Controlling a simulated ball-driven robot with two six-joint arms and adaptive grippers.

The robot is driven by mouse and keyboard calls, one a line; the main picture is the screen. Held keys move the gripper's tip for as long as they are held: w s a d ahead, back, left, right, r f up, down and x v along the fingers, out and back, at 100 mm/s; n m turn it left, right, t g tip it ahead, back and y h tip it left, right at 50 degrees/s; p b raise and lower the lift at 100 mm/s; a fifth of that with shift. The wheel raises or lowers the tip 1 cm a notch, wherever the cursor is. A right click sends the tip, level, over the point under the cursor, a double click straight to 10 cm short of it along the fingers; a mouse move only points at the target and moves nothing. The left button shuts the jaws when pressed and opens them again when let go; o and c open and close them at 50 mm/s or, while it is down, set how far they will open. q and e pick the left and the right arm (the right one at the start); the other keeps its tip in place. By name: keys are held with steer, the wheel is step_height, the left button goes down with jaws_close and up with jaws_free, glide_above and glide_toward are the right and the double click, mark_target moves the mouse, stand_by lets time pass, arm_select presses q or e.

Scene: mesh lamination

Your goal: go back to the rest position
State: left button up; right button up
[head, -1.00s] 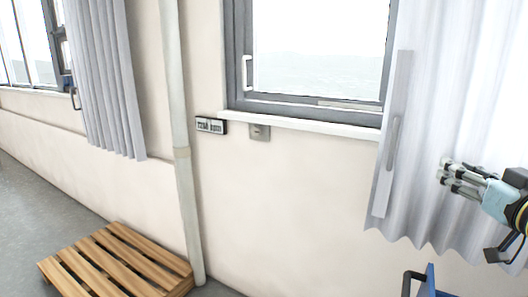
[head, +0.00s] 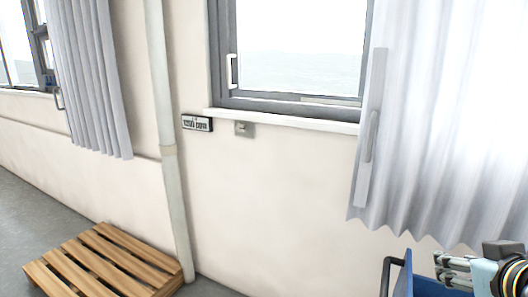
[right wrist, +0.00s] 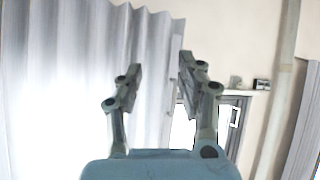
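My right gripper (head: 452,270) is at the lower right of the head view, in front of the wall below the light grey curtain (head: 440,130). In the right wrist view its two fingers (right wrist: 161,75) stand apart with nothing between them, so it is open and empty. My left gripper is in neither view.
A blue cart (head: 402,275) with a dark handle shows partly at the bottom right, close to my right gripper. A wooden pallet (head: 105,262) lies on the floor at the lower left beside a vertical pipe (head: 170,150). A window (head: 295,50) is in the wall. Grey floor (head: 40,215) shows at left.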

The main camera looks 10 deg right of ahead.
steer(key=s+a+f+n+g+y, duration=0.1)
steer(key=s+a+f+g, duration=0.2)
steer(key=s, duration=0.5)
steer(key=s+a+f+n+g+y, duration=0.1)
steer(key=s+a+f+n+g, duration=0.1)
steer(key=s+a+g, duration=0.45)
steer(key=s+d+f+b, duration=0.1)
steer(key=f+b, duration=0.1)
steer(key=f, duration=0.8)
steer(key=s+d+f+t+b, duration=0.1)
steer(key=f+b, duration=0.2)
steer(key=f, duration=0.8)
steer(key=s+d+f+b, duration=0.1)
steer(key=f+b, duration=0.1)
steer(key=f, duration=0.8)
arm_select(q)
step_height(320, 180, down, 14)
steer(key=b, duration=0.7)
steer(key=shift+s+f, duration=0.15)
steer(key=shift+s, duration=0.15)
arm_select(e)
steer(key=s+f, duration=1)
steer(key=f, duration=0.3)
steer(key=s+d+f+g, duration=0.1)
steer(key=s+f, duration=0.8)
steer(key=f, duration=0.3)
steer(key=shift+s+d+f+m+y, duration=0.3)
steer(key=shift+s+f+m, duration=0.05)
steer(key=shift+f+m, duration=0.05)
